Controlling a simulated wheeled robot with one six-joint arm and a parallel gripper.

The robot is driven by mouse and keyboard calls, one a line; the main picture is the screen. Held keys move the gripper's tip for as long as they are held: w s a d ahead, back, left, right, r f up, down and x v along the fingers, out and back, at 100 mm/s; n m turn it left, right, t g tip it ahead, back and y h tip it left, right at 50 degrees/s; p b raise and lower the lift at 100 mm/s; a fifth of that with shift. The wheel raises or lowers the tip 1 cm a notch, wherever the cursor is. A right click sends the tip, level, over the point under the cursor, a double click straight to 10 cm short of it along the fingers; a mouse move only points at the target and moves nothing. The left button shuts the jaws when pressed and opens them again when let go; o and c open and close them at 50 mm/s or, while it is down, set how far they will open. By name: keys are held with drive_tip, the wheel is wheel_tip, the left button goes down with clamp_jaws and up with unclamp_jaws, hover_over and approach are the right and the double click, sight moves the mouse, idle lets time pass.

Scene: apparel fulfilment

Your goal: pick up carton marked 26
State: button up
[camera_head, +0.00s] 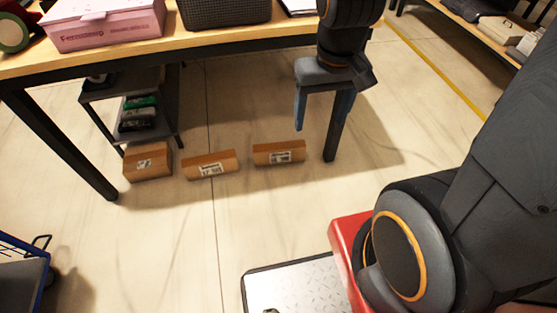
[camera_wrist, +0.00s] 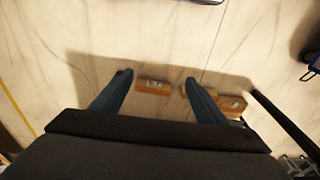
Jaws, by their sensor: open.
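Three brown cartons lie in a row on the floor by the table. The left carton (camera_head: 148,162) is the most box-like, the middle carton (camera_head: 210,165) is lower and longer, and the right carton (camera_head: 279,152) is similar. Each has a white label; I cannot read clearly which is marked 26. My gripper (camera_head: 316,140) is open and empty, pointing down, to the right of the right carton in the head view. In the wrist view, one carton (camera_wrist: 153,87) shows between the fingers (camera_wrist: 158,78), a second (camera_wrist: 190,94) is partly hidden by a finger, and a third (camera_wrist: 232,104) lies outside them.
A wooden table (camera_head: 225,39) with a dark leg (camera_head: 62,147) stands over the back, holding a pink box (camera_head: 103,24) and a dark basket (camera_head: 222,10). A low shelf (camera_head: 172,100) stands behind the left carton. A blue-edged cart (camera_head: 22,270) is at lower left.

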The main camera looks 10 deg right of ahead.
drive_tip(key=w+f+b, duration=0.3)
drive_tip(key=f+b, duration=0.3)
drive_tip(key=f, duration=0.1)
drive_tip(key=w+f+b, duration=0.3)
drive_tip(key=f+b, duration=0.4)
drive_tip(key=m+y+b, duration=0.3)
drive_tip(key=m+b, duration=0.7)
drive_tip(key=m, duration=0.3)
approach(281, 145)
drive_tip(key=s+a+r, duration=0.2)
drive_tip(key=s+r, duration=0.2)
drive_tip(key=w+f+m, duration=0.1)
drive_tip(key=f, duration=0.3)
drive_tip(key=w+f+m+y, duration=0.1)
drive_tip(key=w+f+m, duration=0.1)
drive_tip(key=f, duration=0.2)
drive_tip(key=w+f+m, duration=0.1)
drive_tip(key=f+m, duration=0.1)
drive_tip(key=f, duration=0.1)
drive_tip(key=shift+w+a+f+g, duration=0.15)
drive_tip(key=shift+w+f+g, duration=0.05)
drive_tip(key=shift+f+g, duration=0.2)
drive_tip(key=shift+w+f+m+y, duration=0.15)
drive_tip(key=shift+f+m+y, duration=0.2)
drive_tip(key=shift+f, duration=0.35)
drive_tip(key=shift+b+x, duration=2.1)
drive_tip(key=shift+x, duration=1.7)
